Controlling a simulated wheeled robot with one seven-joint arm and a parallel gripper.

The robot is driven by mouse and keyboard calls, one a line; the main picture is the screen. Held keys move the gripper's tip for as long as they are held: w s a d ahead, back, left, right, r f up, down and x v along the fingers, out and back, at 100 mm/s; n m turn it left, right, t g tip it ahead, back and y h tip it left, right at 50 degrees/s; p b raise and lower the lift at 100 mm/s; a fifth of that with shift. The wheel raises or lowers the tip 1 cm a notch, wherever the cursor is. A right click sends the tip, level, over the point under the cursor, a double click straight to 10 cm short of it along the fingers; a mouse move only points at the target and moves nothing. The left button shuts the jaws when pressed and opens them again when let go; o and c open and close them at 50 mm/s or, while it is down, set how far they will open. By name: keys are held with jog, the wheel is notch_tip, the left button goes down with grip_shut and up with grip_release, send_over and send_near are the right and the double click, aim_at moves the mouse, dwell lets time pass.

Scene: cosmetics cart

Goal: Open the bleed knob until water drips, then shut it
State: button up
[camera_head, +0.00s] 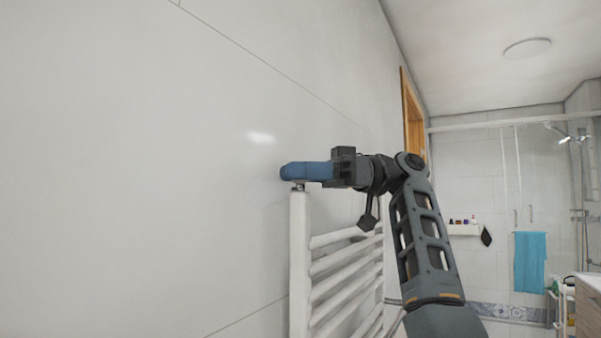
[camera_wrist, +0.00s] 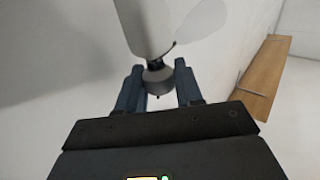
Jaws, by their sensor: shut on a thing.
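The bleed knob (camera_wrist: 158,80) is a small grey round piece at the top end of the white radiator post (camera_head: 299,245). In the wrist view it sits between the two blue fingers of my gripper (camera_wrist: 158,74), which are shut on it. In the head view my gripper (camera_head: 288,172) reaches in from the right, level, just over the post top. There the fingers hide most of the knob. The post also shows in the wrist view (camera_wrist: 150,25). I see no water drops in either view.
The radiator's white bars (camera_head: 345,262) run to the right of the post, under my arm. The pale wall (camera_head: 130,170) is close behind. A wooden door frame (camera_head: 412,115), a glass shower and a blue towel (camera_head: 530,262) are farther off.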

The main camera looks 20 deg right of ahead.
jog(key=o, duration=0.9)
jog(key=shift+s+d+b, duration=0.25)
jog(key=shift+d+b, duration=0.3)
jog(key=shift+d, duration=1.4)
jog(key=shift+s+d+b, duration=0.2)
jog(key=shift+d+b, duration=0.3)
jog(key=shift+d, duration=1.45)
